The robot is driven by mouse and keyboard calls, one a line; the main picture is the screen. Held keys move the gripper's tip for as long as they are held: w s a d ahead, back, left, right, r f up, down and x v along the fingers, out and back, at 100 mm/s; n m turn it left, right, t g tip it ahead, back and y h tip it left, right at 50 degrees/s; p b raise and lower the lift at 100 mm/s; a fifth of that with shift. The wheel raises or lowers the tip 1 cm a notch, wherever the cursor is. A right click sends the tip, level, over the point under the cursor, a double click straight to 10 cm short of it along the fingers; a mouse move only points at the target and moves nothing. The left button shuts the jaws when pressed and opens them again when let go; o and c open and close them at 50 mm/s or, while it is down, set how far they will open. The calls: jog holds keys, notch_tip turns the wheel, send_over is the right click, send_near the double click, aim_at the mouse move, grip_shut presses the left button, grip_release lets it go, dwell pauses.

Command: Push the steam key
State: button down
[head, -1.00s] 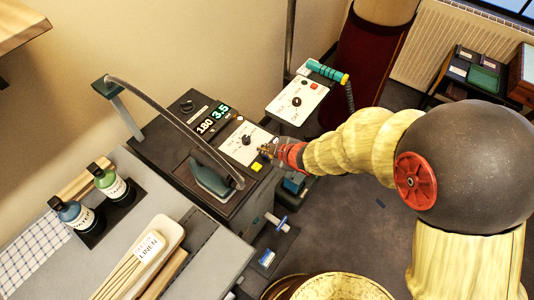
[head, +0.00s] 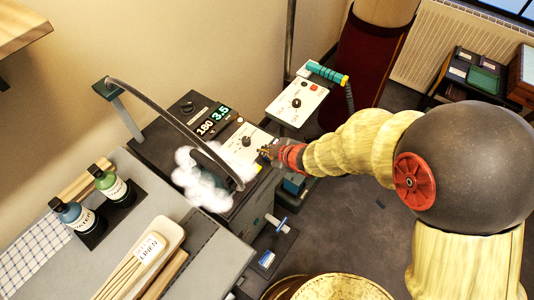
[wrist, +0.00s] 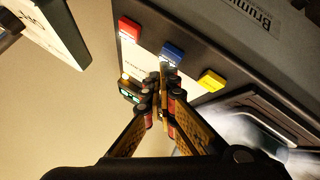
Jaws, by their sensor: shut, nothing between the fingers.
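My gripper (head: 266,152) is shut and empty at the front edge of the steam station's white panel (head: 249,139). In the wrist view its closed fingertips (wrist: 162,76) lie over the lower edge of the blue key (wrist: 172,54), seemingly touching it; the exact contact is hidden. A red key (wrist: 129,29) and a yellow key (wrist: 212,80) sit on either side. Key labels are too small to read, so I cannot tell by text which is the steam key. White steam (head: 200,180) billows around the iron (head: 215,172) and partly hides it.
A grey hose arches over the iron. A second white control panel (head: 296,101) with a teal-handled tool (head: 325,72) stands behind. Two bottles (head: 72,215) and a linen tray (head: 150,250) are on the table at left. Open floor (head: 340,230) lies below my arm.

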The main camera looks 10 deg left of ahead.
jog(key=shift+r+p, duration=0.35)
jog(key=shift+r, duration=0.2)
notch_tip(320, 180, up, 6)
jog(key=p, duration=0.5)
jog(key=shift+p, duration=0.35)
